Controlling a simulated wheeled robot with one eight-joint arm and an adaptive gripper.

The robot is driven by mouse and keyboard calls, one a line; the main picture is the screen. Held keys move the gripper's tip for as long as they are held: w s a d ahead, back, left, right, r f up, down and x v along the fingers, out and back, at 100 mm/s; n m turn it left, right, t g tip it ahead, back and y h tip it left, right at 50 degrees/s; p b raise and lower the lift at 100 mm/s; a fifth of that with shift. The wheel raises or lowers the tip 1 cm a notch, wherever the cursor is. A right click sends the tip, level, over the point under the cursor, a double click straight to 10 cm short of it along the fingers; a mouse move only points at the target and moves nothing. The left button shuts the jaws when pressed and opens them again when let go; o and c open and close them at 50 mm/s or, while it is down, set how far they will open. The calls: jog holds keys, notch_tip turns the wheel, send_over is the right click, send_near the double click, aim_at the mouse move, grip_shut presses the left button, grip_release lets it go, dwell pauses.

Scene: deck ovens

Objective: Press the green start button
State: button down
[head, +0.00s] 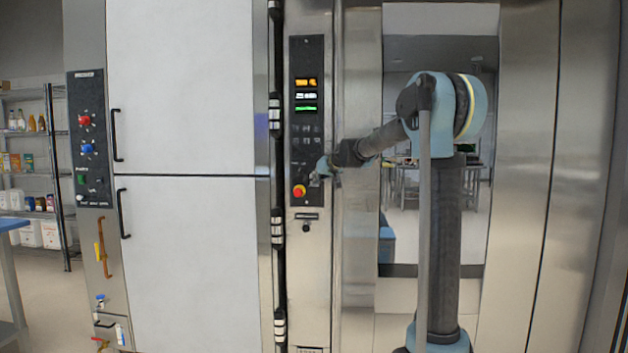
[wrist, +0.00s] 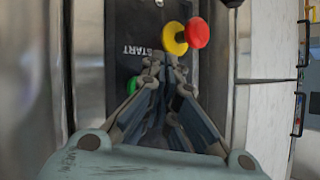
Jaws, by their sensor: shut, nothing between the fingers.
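The green start button (wrist: 131,86) shows in the wrist view as a small green patch on the dark panel, beside my left finger, which partly hides it. The printed word START (wrist: 138,49) is close to it. My gripper (wrist: 168,72) is shut and empty, with its fingertips over the panel near the button; I cannot tell whether they touch anything. In the head view my gripper (head: 318,176) is at the lower part of the dark control panel (head: 307,60), and the green button cannot be made out there.
A red mushroom button on a yellow collar (wrist: 197,33) juts out close to my fingertips; it also shows in the head view (head: 299,190). Green, white and orange displays (head: 306,96) are higher on the panel. White oven doors (head: 180,90) with black handles stand to the left.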

jog(key=shift+w, duration=0.1)
dwell(0.7)
jog(key=shift+w, duration=0.25)
jog(key=shift+w+r, duration=0.1)
jog(key=shift+w, duration=0.35)
dwell(0.9)
jog(key=shift+s, duration=0.9)
jog(key=s, duration=0.5)
jog(key=shift+a, duration=0.1)
dwell(0.4)
dwell(0.5)
